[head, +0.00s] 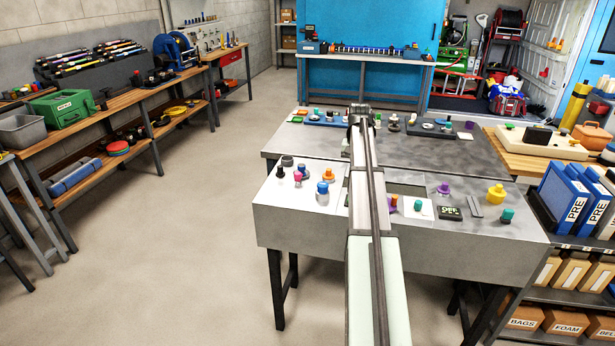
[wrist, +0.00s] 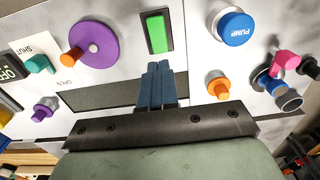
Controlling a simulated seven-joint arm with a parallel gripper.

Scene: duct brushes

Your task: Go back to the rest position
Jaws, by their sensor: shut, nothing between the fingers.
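My gripper shows in the wrist view (wrist: 160,80) as two blue fingers pressed together, with nothing between them. The fingertips appear over the light panel just below a green rectangular button (wrist: 157,33); I cannot tell how far above it. In the head view my arm reaches forward across the grey metal bench box (head: 290,225), and the fingers cannot be made out there. A blue knob marked PUMP (wrist: 236,27) is right of the fingers. A purple disc with an orange knob (wrist: 92,44) is to the left. No rest position is marked in view.
An orange knob (wrist: 219,87), a teal knob (wrist: 38,64) and pink and dark knobs surround the fingers. A dark opening (wrist: 100,93) lies beside them. A yellow knob (head: 495,194) stands at the box's right. Blue binders (head: 562,195) stand at the right; the floor at left is clear.

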